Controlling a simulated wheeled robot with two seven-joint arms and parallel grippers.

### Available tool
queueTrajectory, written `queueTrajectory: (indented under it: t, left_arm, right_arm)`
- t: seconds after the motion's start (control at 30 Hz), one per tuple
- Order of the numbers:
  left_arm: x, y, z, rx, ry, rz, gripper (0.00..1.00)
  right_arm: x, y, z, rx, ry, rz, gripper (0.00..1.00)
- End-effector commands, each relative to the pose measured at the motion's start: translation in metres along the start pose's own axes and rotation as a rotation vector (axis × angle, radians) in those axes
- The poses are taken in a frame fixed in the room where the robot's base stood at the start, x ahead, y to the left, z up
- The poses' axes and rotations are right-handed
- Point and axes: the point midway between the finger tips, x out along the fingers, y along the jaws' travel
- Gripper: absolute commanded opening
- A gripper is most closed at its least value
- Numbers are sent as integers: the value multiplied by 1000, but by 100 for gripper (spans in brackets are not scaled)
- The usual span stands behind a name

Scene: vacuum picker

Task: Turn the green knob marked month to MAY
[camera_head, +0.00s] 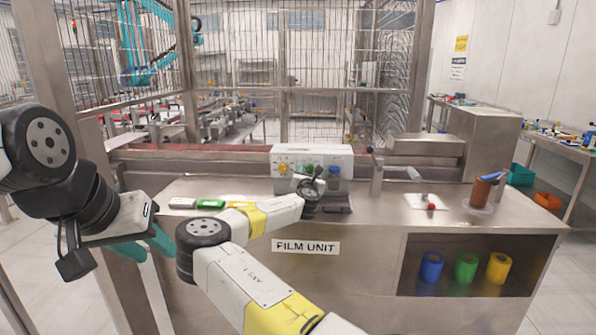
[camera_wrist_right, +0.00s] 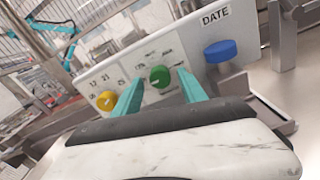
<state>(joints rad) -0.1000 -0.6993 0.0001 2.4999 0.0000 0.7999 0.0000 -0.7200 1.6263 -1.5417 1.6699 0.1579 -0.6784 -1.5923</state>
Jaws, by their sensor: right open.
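The green knob (camera_wrist_right: 160,77) is on the face of a white panel (camera_wrist_right: 125,77) marked DATE. In the right wrist view it sits beyond and between the two teal fingers of my right gripper (camera_wrist_right: 163,97), which is open. Whether the fingertips touch the knob I cannot tell. The printing around the knob is too small to read. In the head view the green knob (camera_head: 309,169) shows just above my right gripper. A yellow knob (camera_wrist_right: 106,101) is to its left and a blue knob (camera_wrist_right: 220,51) to its right. My left gripper (camera_head: 150,247) hangs at the left, partly hidden by its wrist.
The panel stands at the back of a steel bench (camera_head: 380,212) labelled FILM UNIT. A green item (camera_head: 210,204) lies left of my right arm. A white plate (camera_head: 425,202) and a brown cylinder (camera_head: 481,192) stand at the right. Coloured rolls sit on the shelf below.

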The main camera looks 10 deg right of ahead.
Motion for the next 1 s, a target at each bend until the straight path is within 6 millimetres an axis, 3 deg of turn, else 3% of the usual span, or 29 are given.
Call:
queueTrajectory:
  t: [0.2,0.4,0.47,0.77,1.0]
  left_arm:
    - [0,0,0,0,1,0,36]
    - [0,0,0,0,0,0,36]
    - [0,0,0,0,0,0,36]
    - [0,0,0,0,0,0,36]
    - [0,0,0,0,0,0,36]
  right_arm:
    - [0,0,0,0,0,0,47]
    - [0,0,0,0,0,0,8]
    - [0,0,0,0,0,0,0]
    - [0,0,0,25,-1,0,0]
    - [0,0,1,143,-1,0,0]
